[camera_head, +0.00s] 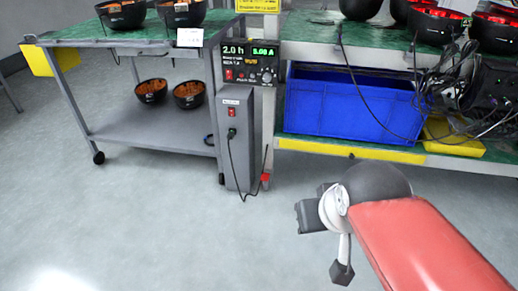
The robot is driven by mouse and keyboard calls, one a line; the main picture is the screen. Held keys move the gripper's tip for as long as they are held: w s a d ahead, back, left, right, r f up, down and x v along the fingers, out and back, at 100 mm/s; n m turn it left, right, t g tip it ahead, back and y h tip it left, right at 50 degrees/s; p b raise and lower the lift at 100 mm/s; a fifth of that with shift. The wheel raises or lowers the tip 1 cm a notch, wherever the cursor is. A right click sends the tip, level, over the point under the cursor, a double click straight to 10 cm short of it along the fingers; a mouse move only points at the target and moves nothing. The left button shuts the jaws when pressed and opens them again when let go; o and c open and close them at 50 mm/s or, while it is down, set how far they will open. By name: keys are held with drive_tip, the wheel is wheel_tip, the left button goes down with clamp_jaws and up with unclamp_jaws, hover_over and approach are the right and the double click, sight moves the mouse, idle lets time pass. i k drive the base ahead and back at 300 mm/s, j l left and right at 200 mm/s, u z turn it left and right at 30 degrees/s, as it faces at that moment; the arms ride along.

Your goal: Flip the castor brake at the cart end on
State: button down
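The cart (140,131) stands at the left, with a green top and a grey lower shelf. One dark castor (99,157) shows under its left end. A second dark castor (221,179) shows low by its right end, partly hidden by a grey cabinet. A small red piece (265,178) sits near the floor at the foot of the post, right of the cabinet; I cannot tell whether it is a castor brake or its position. My gripper (327,244) is over open floor at the lower right, apart from these things. Its dark fingers look spread and empty.
The grey cabinet (238,150) has a plug and a hanging cable (235,165), with a display unit (250,63) above. The rack at the right holds a blue bin (350,105) and has a yellow-striped edge (350,151). Dark cables hang there. The foreground floor is clear.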

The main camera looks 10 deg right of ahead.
sight(264, 177)
drive_tip(key=i, duration=1.05)
